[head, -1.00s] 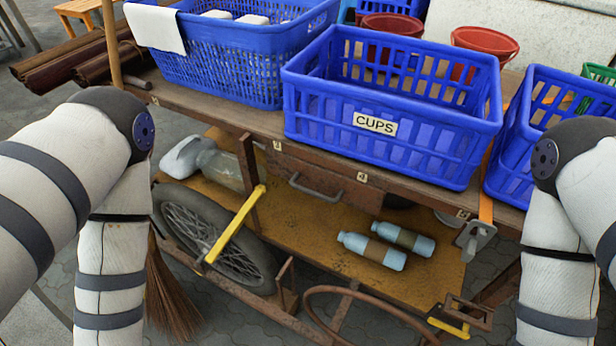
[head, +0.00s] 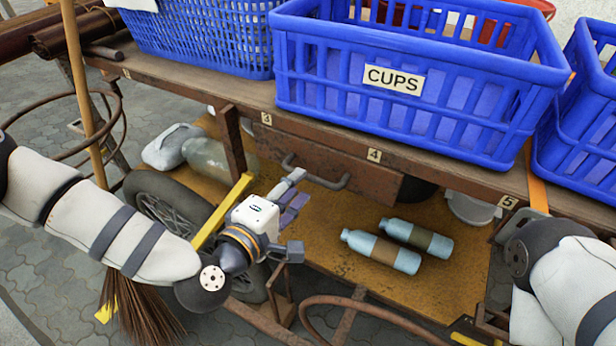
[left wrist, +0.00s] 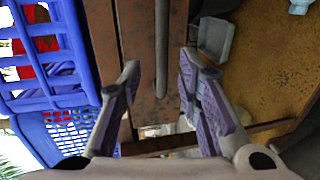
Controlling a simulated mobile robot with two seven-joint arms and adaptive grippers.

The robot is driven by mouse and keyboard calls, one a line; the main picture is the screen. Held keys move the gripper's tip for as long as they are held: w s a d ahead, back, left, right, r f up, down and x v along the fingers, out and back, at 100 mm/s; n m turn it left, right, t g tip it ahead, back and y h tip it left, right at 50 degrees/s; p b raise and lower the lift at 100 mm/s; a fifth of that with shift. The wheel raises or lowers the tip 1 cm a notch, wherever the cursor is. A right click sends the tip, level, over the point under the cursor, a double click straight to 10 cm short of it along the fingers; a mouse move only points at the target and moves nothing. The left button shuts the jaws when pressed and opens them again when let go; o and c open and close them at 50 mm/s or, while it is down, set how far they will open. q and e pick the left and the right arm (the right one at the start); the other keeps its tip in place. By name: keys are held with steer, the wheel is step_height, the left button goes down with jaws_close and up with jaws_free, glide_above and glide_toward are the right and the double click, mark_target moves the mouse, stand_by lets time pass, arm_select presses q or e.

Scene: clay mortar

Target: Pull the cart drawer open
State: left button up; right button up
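The brown wooden drawer front (head: 365,180) is under the cart's tabletop. Its grey bar handle (head: 330,183) also shows in the left wrist view (left wrist: 161,45), running upright in the picture. My left gripper (head: 297,190) is at the handle's left part, fingers towards the drawer. In the left wrist view my left gripper (left wrist: 159,68) is open, with the handle lying between the lines of its two fingers. I cannot tell whether either finger touches the bar. The drawer front looks in line with the cart's edge. My right gripper is out of view; only my right arm shows.
A blue basket labelled CUPS (head: 395,118) stands on the tabletop above the drawer, with other blue baskets beside it. Two bottles (head: 382,250) lie on the lower shelf (head: 330,220). A yellow bar (head: 222,210) and a wheel (head: 165,205) are near my left arm.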

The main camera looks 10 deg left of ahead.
mark_target(306, 178)
arm_select(q)
steer(key=x, duration=0.5)
steer(key=shift+w+d+f, duration=0.1)
steer(key=shift+w, duration=0.1)
jaws_close()
steer(key=shift+s, duration=0.1)
